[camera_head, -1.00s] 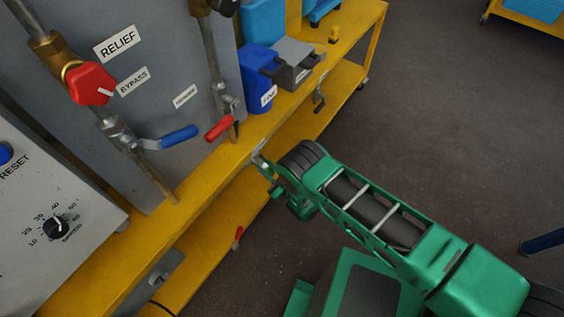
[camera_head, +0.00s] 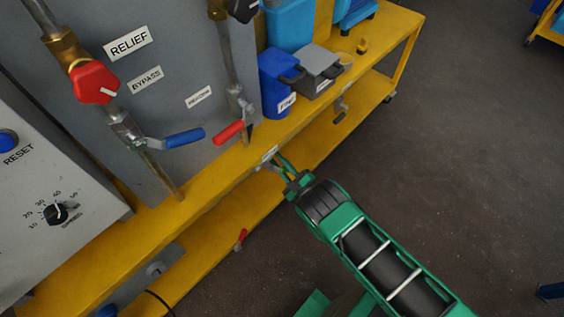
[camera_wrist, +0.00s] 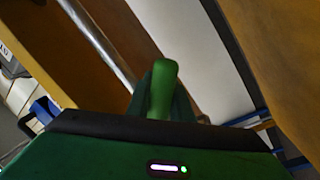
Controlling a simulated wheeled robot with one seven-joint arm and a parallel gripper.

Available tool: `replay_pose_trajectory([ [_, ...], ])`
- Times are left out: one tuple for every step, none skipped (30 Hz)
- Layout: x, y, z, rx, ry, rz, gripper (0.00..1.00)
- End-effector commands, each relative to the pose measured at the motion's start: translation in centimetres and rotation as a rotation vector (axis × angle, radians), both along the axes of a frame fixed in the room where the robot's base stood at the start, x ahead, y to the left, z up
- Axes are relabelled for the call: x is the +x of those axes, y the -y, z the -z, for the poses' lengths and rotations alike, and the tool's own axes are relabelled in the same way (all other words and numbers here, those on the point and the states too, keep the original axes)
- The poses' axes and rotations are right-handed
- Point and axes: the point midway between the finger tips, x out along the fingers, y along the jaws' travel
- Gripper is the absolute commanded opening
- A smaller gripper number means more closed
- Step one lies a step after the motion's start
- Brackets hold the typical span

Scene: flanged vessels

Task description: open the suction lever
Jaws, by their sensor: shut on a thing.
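My gripper (camera_head: 284,170) is at the front edge of the yellow bench, just below a small white label (camera_head: 268,154) that I cannot read. In the wrist view a rounded green handle (camera_wrist: 162,85) stands at the middle of my gripper, which is shut on it. I take this handle to be the suction lever; no readable label confirms it. A metal pipe (camera_wrist: 100,45) runs slanting up to the left of the handle.
A blue-handled lever (camera_head: 183,138) sits under the BYPASS label, and a red-handled lever (camera_head: 229,133) is to its right. Another red handle (camera_head: 241,238) is down by the lower shelf. Blue and grey containers stand on the bench (camera_head: 330,95). The floor at right is open.

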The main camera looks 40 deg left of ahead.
Motion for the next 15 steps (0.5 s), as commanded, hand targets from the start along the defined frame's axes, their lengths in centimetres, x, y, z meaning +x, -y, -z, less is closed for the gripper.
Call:
replay_pose_trajectory([
  [0.02, 0.02, 0.04, -0.002, 0.004, 0.001, 0.0],
  [0.02, 0.01, 0.04, -0.001, 0.005, 0.0, 0.0],
  [0.02, 0.01, 0.02, -0.001, 0.006, 0.0, 0.0],
  [0.02, 0.01, 0.02, -0.002, 0.007, 0.0, 0.0],
  [0.02, 0.01, 0.02, -0.002, 0.007, 0.0, 0.0],
  [0.02, 0.01, 0.02, -0.002, 0.007, 0.0, 0.0],
  [0.01, 0.01, 0.03, -0.002, 0.007, 0.0, 0.0],
  [0.02, 0.01, 0.04, -0.001, 0.006, 0.0, 0.0],
  [0.01, 0.01, 0.04, -0.001, 0.006, 0.0, 0.0],
  [0.0, 0.01, 0.04, -0.001, 0.006, 0.0, 0.0],
  [0.0, 0.01, 0.04, -0.002, 0.006, -0.001, 0.0],
  [-0.01, 0.0, 0.05, -0.002, 0.006, -0.001, 0.0],
  [-0.02, 0.0, 0.05, -0.002, 0.006, -0.001, 0.27],
  [-0.03, 0.0, 0.04, -0.002, 0.006, -0.001, 0.34],
  [-0.04, -0.02, 0.04, -0.002, 0.006, -0.001, 0.39],
])
